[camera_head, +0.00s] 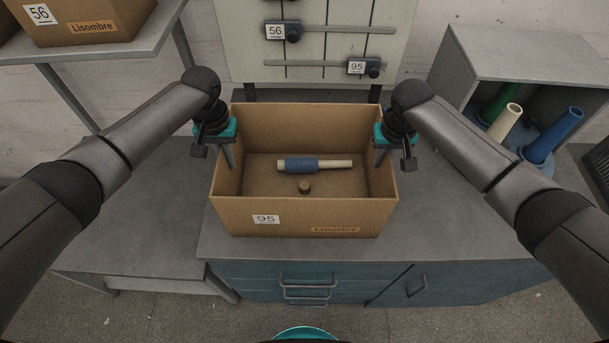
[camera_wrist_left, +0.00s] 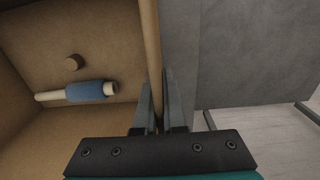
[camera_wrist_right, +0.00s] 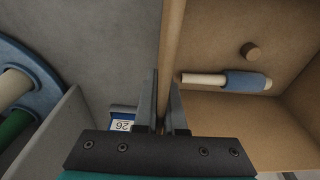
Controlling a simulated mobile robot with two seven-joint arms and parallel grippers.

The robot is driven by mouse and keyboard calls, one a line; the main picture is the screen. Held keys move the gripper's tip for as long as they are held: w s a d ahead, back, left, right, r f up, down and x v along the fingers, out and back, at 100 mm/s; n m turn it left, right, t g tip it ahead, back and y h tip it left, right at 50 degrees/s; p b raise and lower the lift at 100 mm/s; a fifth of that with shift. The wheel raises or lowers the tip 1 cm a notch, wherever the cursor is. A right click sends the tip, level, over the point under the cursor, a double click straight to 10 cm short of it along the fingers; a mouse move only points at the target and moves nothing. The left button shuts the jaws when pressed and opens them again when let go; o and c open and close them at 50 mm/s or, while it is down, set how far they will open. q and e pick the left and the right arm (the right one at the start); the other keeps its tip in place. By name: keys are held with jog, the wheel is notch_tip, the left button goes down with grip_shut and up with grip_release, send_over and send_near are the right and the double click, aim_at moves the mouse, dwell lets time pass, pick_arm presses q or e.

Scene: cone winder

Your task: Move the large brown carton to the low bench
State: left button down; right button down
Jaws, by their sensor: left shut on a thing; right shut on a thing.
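The large brown carton (camera_head: 300,215) is open-topped, with a "95" label and a "Lisombre" label on its front. It is level, over the grey top of the blue-fronted cabinet; I cannot tell whether its base touches. Inside lie a blue-wound pale tube (camera_head: 318,164) and a small brown cylinder (camera_head: 305,187). My left gripper (camera_head: 229,156) is shut on the left wall, and its fingers (camera_wrist_left: 160,105) straddle that wall. My right gripper (camera_head: 379,157) is shut on the right wall, with fingers (camera_wrist_right: 166,105) on both sides. The low bench (camera_head: 125,235) is a bare grey surface on the left.
A shelf at upper left holds another carton (camera_head: 85,22) labelled "56". A grey open cubby (camera_head: 530,55) on the right holds coloured cones (camera_head: 553,135). A panel with rails and number tags (camera_head: 330,40) stands behind the carton.

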pick_arm(q)
jog(key=shift+r, duration=0.2)
pick_arm(e)
jog(key=shift+r, duration=0.15)
